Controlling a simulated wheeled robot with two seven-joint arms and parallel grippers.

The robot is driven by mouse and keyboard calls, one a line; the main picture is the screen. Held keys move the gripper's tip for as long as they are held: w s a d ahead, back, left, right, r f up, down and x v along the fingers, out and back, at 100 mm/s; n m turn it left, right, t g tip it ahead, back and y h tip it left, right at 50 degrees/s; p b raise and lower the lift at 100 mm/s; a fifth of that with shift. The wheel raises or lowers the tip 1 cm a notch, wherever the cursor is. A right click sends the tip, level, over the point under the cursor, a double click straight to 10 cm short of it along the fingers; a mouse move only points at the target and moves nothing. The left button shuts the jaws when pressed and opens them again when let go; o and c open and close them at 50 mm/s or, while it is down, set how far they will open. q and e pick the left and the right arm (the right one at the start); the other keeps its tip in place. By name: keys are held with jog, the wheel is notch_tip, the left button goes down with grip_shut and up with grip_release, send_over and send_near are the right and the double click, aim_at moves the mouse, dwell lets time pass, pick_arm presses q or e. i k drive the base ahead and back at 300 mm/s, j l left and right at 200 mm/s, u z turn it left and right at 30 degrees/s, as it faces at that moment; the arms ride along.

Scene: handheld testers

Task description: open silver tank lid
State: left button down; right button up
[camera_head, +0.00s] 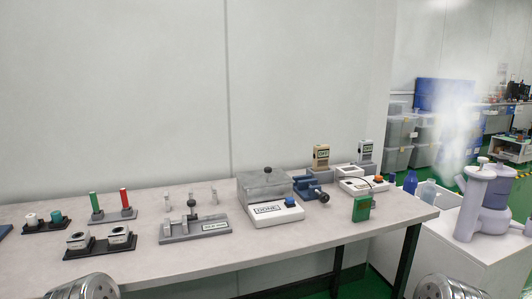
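The silver tank (255,193) stands on the table, right of its middle, on a white base with a "DONE" label and a blue knob. Its grey lid (280,181) lies flat over the top and looks closed, with a small dark knob at its centre. Only rounded metallic parts of my two arms show at the bottom left and bottom right edges. My grippers are not in view, and nothing of mine is near the tank.
A blue vise-like device (309,188) stands close to the tank's right. A grey fixture (195,228) stands to its left. Handheld testers (321,153) stand at the back right, and a green device (362,208) near the right end. A steaming grey vessel (485,205) stands on a white cabinet.

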aim_at(268, 177)
jog(key=k+l+z, duration=0.1)
jog(key=l, duration=0.3)
jog(key=k+l+z, duration=0.1)
jog(key=l, duration=0.35)
jog(key=k+l+z, duration=0.1)
jog(key=l, duration=0.35)
jog(key=k+l+z, duration=0.15)
jog(key=l, duration=0.3)
